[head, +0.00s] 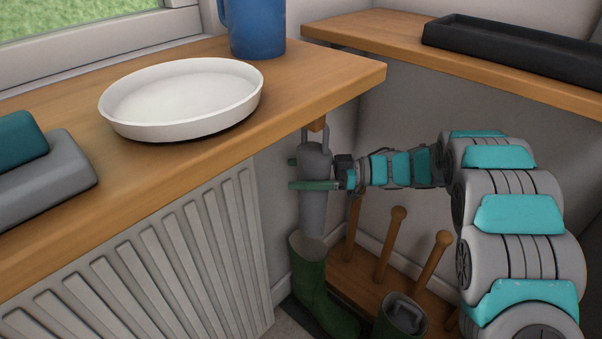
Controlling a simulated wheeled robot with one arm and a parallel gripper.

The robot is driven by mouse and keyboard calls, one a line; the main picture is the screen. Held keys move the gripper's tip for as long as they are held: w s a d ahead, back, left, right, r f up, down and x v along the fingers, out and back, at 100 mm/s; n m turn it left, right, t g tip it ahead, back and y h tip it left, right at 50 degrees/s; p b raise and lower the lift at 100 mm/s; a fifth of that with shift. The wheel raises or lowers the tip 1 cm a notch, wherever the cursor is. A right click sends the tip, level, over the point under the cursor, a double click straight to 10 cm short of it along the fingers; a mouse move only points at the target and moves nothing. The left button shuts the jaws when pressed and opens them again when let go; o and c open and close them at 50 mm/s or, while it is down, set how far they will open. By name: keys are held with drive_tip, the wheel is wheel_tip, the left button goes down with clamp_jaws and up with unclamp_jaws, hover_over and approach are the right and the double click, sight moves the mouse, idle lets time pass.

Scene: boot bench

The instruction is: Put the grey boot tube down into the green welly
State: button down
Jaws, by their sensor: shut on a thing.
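The grey boot tube (313,212) hangs upright, with a loop at its top just under the shelf edge. My gripper (309,174) is shut on its upper part, reaching in from the right with one finger on the near side and one on the far side. The green welly (313,283) stands upright below, its opening facing up. The tube's lower end shows right at the welly's opening; I cannot tell whether it is inside or just above it.
A second green boot (400,318) stands right of the welly, near a wooden rack (372,280) with upright pegs. A wooden shelf (330,80) overhangs close to the tube's top, bearing a white dish (180,95) and blue jug (252,28). A ribbed radiator (150,265) is at left.

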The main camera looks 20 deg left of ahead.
drive_tip(key=shift+w+a+f, duration=0.15)
drive_tip(key=shift+w+a, duration=0.05)
drive_tip(key=shift+w, duration=0.1)
wheel_tip(320, 180, down, 6)
drive_tip(key=b, duration=0.4)
drive_tip(key=shift+s+r, duration=0.1)
drive_tip(key=shift+r, duration=0.15)
drive_tip(key=shift+d+p, duration=0.15)
drive_tip(key=shift+p, duration=0.2)
idle(0.5)
